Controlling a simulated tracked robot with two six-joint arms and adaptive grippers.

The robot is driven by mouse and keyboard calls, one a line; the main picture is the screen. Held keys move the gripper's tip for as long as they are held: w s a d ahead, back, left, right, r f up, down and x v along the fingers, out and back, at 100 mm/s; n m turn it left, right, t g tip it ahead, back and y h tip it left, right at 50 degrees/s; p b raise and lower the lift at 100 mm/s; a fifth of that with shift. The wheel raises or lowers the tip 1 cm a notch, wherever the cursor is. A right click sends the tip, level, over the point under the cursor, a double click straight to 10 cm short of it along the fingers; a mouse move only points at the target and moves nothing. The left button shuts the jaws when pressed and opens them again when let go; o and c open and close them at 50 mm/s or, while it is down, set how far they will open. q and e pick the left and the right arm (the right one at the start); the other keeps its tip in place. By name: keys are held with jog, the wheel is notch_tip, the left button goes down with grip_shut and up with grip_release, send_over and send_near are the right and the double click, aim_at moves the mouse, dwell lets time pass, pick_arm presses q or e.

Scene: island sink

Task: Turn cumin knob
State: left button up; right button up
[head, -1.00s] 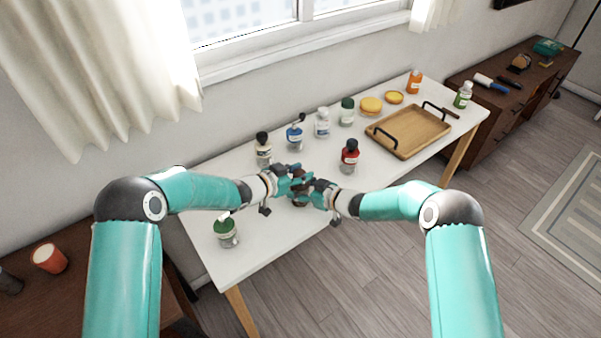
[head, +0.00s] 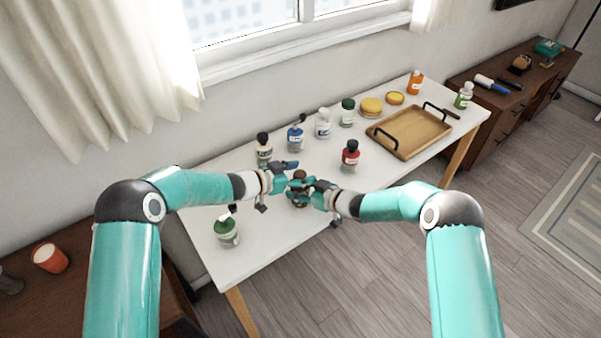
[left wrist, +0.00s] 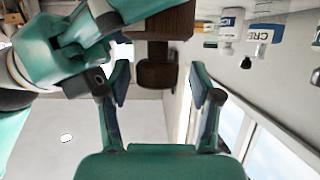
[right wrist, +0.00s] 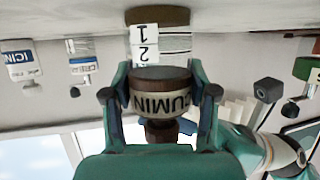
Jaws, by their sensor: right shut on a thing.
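The cumin jar (head: 299,198) has dark brown bands and a brown knob (head: 299,175) on top. In the right wrist view, which is upside down, the jar's pale band (right wrist: 162,104) reads CUMIN, and a block with 1 and 2 shows on its body. My right gripper (head: 311,187) is shut on the jar around that band. My left gripper (head: 286,175) is open at the left of the knob. In the left wrist view the knob (left wrist: 157,75) appears between the spread fingers, with gaps on both sides; I cannot tell how far ahead it is.
The jar is at the white table (head: 267,245). A green-lidded jar (head: 227,233) stands near left. Cream (head: 264,150), blue (head: 295,138) and red (head: 350,155) bottles stand behind and right. A wooden tray (head: 410,133) lies farther right. The front middle of the table is clear.

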aim_at(299, 172)
pick_arm(q)
notch_tip(299, 172, up, 10)
jog(key=shift+f, duration=0.1)
dwell(0.5)
jog(key=shift+w, duration=0.1)
dwell(0.3)
